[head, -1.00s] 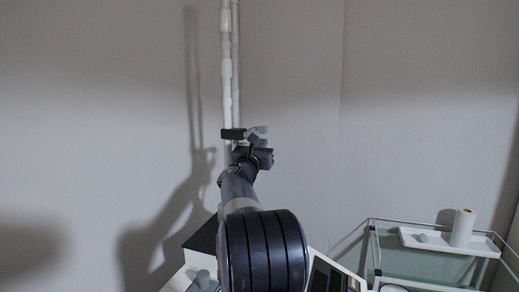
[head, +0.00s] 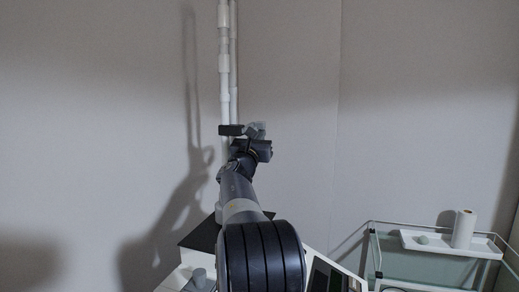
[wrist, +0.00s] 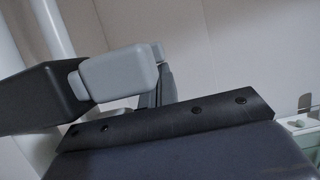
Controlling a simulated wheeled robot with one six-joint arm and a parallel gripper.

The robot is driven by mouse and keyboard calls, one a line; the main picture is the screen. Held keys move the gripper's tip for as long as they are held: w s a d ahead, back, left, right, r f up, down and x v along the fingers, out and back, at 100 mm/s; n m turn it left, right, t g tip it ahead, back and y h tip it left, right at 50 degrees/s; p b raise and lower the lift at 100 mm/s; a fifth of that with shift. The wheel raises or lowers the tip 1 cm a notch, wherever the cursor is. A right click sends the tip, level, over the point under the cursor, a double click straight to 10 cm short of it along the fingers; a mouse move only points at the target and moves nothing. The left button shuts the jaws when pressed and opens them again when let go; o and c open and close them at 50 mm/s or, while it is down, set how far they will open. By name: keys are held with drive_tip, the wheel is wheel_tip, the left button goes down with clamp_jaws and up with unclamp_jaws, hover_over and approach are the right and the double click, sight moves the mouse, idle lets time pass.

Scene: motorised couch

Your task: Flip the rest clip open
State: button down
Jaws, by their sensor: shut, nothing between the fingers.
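The rest clip appears as a black block with a light grey block at its right end. In the head view the black block (head: 231,130) is in front of the white pole. In the wrist view the black block (wrist: 40,98) is at the left and the light grey block (wrist: 118,73) sticks out from it. My gripper (head: 256,133) is at the right end of the clip. In the wrist view my gripper (wrist: 158,88) shows as grey fingers, shut and empty, partly hidden behind the light grey block. I cannot tell whether they touch it.
White poles (head: 224,60) stand against a plain wall behind the clip. A glass trolley (head: 410,262) at the lower right carries a white tray (head: 408,244), a paper roll (head: 464,229) and a small green object (head: 423,240). The space right of my gripper is clear.

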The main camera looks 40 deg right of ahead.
drive_tip(key=shift+d+r+t+h+b, duration=0.1)
drive_tip(key=shift+r+t+h+b, duration=0.5)
drive_tip(key=shift+b, duration=1.55)
drive_tip(key=shift+d+r+t+h+b, duration=0.15)
drive_tip(key=shift+r+h+b, duration=0.5)
drive_tip(key=shift+b, duration=1.45)
drive_tip(key=shift+f+h, duration=0.25)
drive_tip(key=shift+f, duration=0.05)
drive_tip(key=s+a+b, duration=0.3)
drive_tip(key=s+a, duration=0.3)
drive_tip(key=a, duration=0.6)
drive_tip(key=shift+f+b, duration=0.2)
drive_tip(key=shift+b, duration=0.2)
drive_tip(key=shift+w+d+f, duration=0.1)
drive_tip(key=shift+d, duration=0.05)
drive_tip(key=shift+t, duration=0.25)
